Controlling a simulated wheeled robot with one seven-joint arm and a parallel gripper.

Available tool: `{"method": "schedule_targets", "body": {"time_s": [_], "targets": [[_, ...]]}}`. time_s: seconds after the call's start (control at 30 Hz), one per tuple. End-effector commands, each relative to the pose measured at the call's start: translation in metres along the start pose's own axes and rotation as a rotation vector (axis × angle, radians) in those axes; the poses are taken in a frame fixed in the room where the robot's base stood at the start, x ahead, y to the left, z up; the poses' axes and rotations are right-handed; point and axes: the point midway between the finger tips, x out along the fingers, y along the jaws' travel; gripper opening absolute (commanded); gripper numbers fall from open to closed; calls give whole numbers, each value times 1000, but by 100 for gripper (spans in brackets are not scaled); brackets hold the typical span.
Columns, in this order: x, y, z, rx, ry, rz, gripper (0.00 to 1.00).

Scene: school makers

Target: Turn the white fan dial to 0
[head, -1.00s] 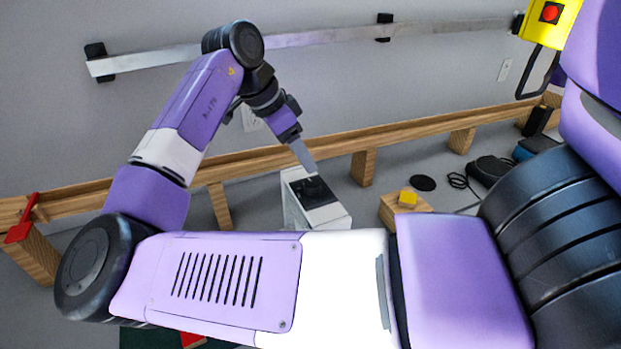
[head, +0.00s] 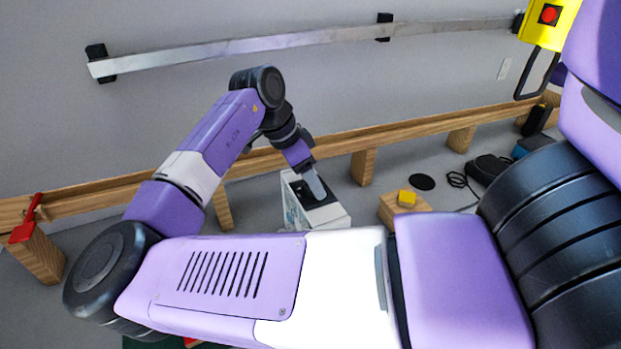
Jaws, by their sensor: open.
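A white box-shaped unit (head: 328,216) with a dark panel on top stands on the grey surface in the middle of the head view; I take it to be the one with the fan dial. The dial itself and its setting cannot be made out, as my gripper covers part of the panel. My gripper (head: 318,192) points down over the dark panel, its grey finger at or just above it. It is open, with nothing seen between the fingers. Whether it touches the dial cannot be told.
A wooden rail (head: 400,142) on blocks runs behind the unit. A black disc (head: 422,182) and a coiled cable (head: 457,180) lie farther right. A red item (head: 27,226) is at far left.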

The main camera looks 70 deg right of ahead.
Motion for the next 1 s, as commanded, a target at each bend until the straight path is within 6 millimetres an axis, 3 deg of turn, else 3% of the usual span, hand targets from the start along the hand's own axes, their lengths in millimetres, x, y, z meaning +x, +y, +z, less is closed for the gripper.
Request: {"method": "schedule_targets", "body": {"time_s": [0.07,0.37,0.73,1.0], "targets": [[0,0,0,0,0,0,59],[0,0,0,0,0,0,0],[0,1,-1,-52,7,-21,0],[-1,2,-2,-222,22,-92,0]]}}
